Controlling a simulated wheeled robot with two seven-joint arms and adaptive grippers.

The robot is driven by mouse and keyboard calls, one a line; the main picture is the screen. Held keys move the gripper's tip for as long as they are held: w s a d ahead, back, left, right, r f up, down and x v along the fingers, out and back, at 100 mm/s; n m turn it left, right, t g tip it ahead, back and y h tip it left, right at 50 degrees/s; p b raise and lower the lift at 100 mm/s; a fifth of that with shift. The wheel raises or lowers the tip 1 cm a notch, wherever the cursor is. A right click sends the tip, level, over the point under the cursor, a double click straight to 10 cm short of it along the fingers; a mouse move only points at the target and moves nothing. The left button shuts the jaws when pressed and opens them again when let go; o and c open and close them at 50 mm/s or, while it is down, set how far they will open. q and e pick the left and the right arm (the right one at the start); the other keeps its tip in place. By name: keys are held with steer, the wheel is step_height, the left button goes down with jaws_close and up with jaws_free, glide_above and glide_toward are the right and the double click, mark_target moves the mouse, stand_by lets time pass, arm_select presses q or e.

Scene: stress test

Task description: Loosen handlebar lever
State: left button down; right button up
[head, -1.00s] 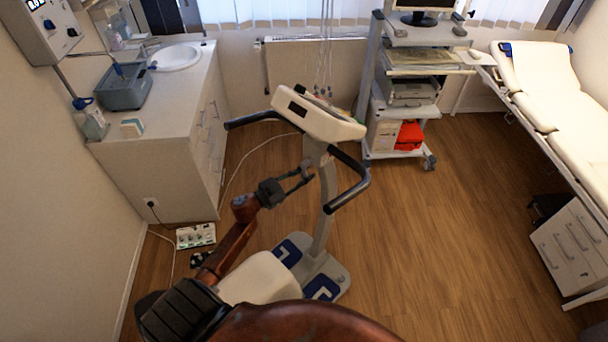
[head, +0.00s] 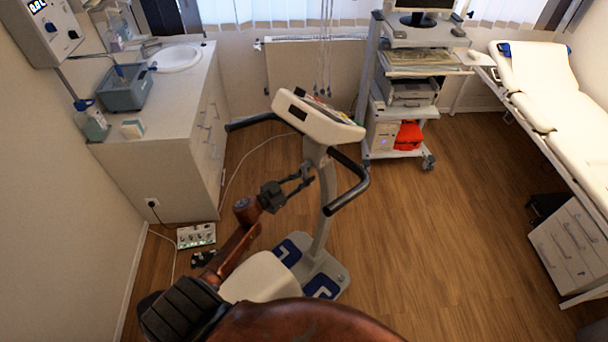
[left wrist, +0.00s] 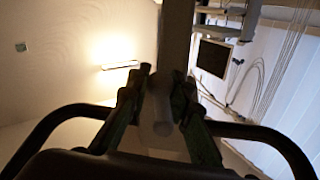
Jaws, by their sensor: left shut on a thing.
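The exercise bike stands in the middle of the head view, with a pale console (head: 318,120), two black handlebars (head: 352,190) and a light upright post (head: 325,200). My left gripper (head: 306,172) is at the near side of the post, just below the console. In the left wrist view its two fingers (left wrist: 160,85) flank a small pale rounded part (left wrist: 162,105), which looks like the handlebar lever. The gripper is shut on it. In the head view the lever is too small and covered to make out. My right gripper is out of view.
A pale seat (head: 262,277) lies beneath my left arm. A counter with a sink (head: 175,58) stands at left, an equipment cart (head: 395,100) behind, an examination couch (head: 550,90) at right. A small box (head: 196,236) lies on the floor. Floor to the right is clear.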

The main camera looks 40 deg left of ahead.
arm_select(q)
steer(key=shift+s+d+r+n+t+p, duration=0.15)
steer(key=shift+d+n+p, duration=0.3)
steer(key=shift+n+p, duration=0.4)
steer(key=shift+d+r+n+t+p, duration=0.2)
steer(key=shift+d+n+p, duration=0.2)
steer(key=shift+n+p, duration=0.45)
steer(key=shift+s+d+r+n+t+p, duration=0.15)
steer(key=shift+d+n+p, duration=0.4)
steer(key=shift+n, duration=0.45)
steer(key=shift+w+a, duration=0.1)
steer(key=c, duration=1.7)
jaws_free()
steer(key=shift+a, duration=0.1)
steer(key=v, duration=1.2)
steer(key=shift+r, duration=0.1)
steer(key=shift+c, duration=0.7)
